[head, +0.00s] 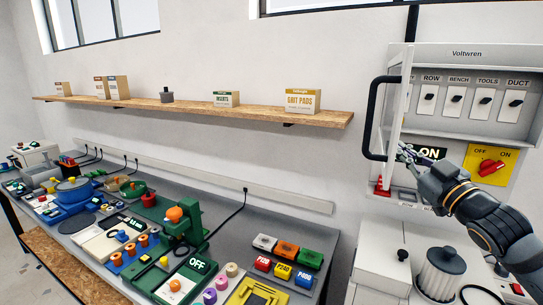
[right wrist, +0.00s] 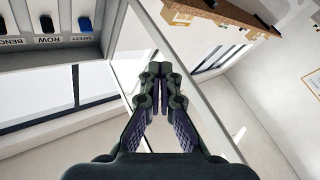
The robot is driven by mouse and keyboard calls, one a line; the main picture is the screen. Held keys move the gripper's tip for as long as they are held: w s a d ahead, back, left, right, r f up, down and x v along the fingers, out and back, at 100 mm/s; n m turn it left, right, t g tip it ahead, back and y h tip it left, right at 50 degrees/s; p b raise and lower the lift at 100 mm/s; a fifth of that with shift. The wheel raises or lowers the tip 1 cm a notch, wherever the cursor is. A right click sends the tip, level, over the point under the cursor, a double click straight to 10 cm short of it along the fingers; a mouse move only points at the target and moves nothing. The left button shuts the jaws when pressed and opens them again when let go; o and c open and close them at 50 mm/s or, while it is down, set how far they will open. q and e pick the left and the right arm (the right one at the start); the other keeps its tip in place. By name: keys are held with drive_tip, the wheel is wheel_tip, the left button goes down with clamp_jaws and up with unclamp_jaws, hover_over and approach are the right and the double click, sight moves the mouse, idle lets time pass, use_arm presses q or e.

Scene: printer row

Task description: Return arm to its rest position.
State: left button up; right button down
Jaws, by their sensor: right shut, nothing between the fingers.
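My right gripper (head: 421,157) reaches in from the right in the head view. It is in front of the Voltwren electrical panel (head: 466,53), near the lower part of its open door (head: 398,100) and the black door handle (head: 371,118). In the right wrist view the fingers of the right gripper (right wrist: 158,80) are closed together and empty, with the pale door edge close by. I cannot tell whether they touch the door. My left gripper does not show.
The panel has a row of labelled switches and a red rotary knob (head: 491,167) on a yellow plate. Below it is a grey ribbed canister (head: 441,272). A workbench (head: 325,240) crowded with small devices lies left, under a wooden shelf (head: 265,112) with boxes.

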drive_tip(key=s+a+f+m+g+h, duration=0.1)
drive_tip(key=s+f+m+g+h, duration=0.15)
drive_tip(key=f, duration=0.85)
drive_tip(key=s+a+f+m+g+h, duration=0.1)
drive_tip(key=s+f+g, duration=0.15)
drive_tip(key=f, duration=0.95)
drive_tip(key=s+a+f+m+g+h, duration=0.1)
drive_tip(key=s+a+f+g+h, duration=0.15)
drive_tip(key=f, duration=0.85)
drive_tip(key=s+f+m+g, duration=0.1)
drive_tip(key=s+f+g, duration=0.3)
drive_tip(key=s+f, duration=0.45)
drive_tip(key=s+f+m+g, duration=0.2)
drive_tip(key=s+f+g, duration=0.35)
drive_tip(key=s, duration=0.65)
wheel_tip(320, 180, down, 28)
drive_tip(key=s+d+g, duration=0.1)
drive_tip(key=s+d, duration=0.1)
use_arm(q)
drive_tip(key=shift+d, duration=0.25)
use_arm(e)
drive_tip(key=s+d+f+g, duration=0.1)
drive_tip(key=s+f, duration=1.4)
drive_tip(key=s, duration=0.3)
drive_tip(key=shift+s+f+h, duration=0.25)
drive_tip(key=shift+s+h, duration=0.05)
drive_tip(key=shift+s, duration=0.05)
